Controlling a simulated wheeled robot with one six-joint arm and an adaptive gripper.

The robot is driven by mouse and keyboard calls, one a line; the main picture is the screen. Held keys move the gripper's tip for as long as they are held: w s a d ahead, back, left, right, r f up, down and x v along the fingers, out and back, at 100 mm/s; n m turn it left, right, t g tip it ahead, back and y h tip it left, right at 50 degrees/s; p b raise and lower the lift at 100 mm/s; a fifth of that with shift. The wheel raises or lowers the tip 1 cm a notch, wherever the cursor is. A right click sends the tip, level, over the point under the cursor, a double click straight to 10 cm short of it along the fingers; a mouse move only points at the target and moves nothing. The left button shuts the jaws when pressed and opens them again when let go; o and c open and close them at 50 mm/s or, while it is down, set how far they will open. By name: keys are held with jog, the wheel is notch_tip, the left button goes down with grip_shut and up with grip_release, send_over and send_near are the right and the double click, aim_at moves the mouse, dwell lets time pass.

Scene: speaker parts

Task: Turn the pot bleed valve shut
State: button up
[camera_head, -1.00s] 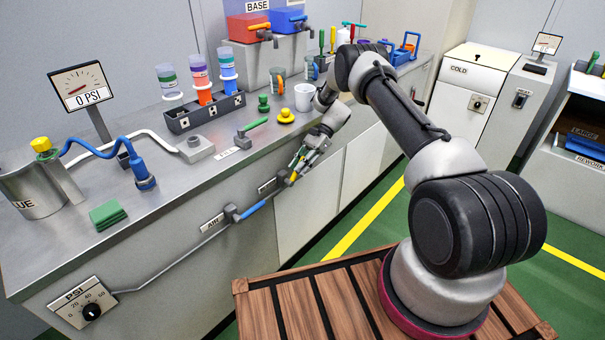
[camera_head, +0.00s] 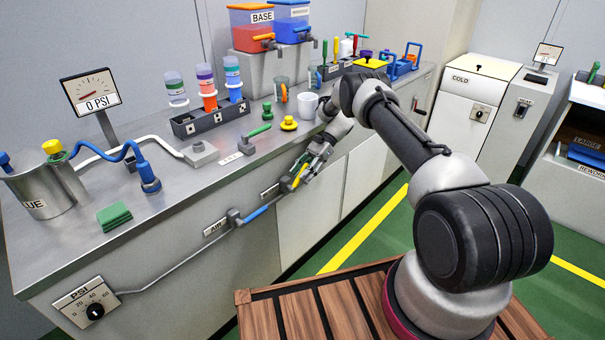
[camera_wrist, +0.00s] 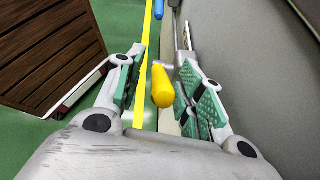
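My gripper (camera_head: 308,170) is at the front face of the bench, pointing toward the left. In the wrist view my gripper (camera_wrist: 158,92) is open, with green-padded fingers on either side of a yellow lever handle (camera_wrist: 162,86). The handle appears nearer the right finger; I cannot tell whether it touches. A small label (camera_head: 269,191) beside this yellow-handled valve is too small to read. The blue-handled valve (camera_head: 257,213), labelled AIR, sits to its left on the pipe. The glue pot (camera_head: 36,190) stands at the bench's left end with a yellow knob (camera_head: 52,147) on top.
The gauge (camera_head: 90,92) above the bench reads 0 PSI. A PSI dial (camera_head: 94,309) is on the bench's lower left front. The bench face (camera_wrist: 248,70) is close on the gripper's right in the wrist view.

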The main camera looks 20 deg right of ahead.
jog(key=shift+w, duration=0.1)
jog(key=v, duration=1.1)
jog(key=shift+d+r, duration=0.2)
jog(key=shift+d, duration=0.15)
jog(key=shift+w, duration=0.15)
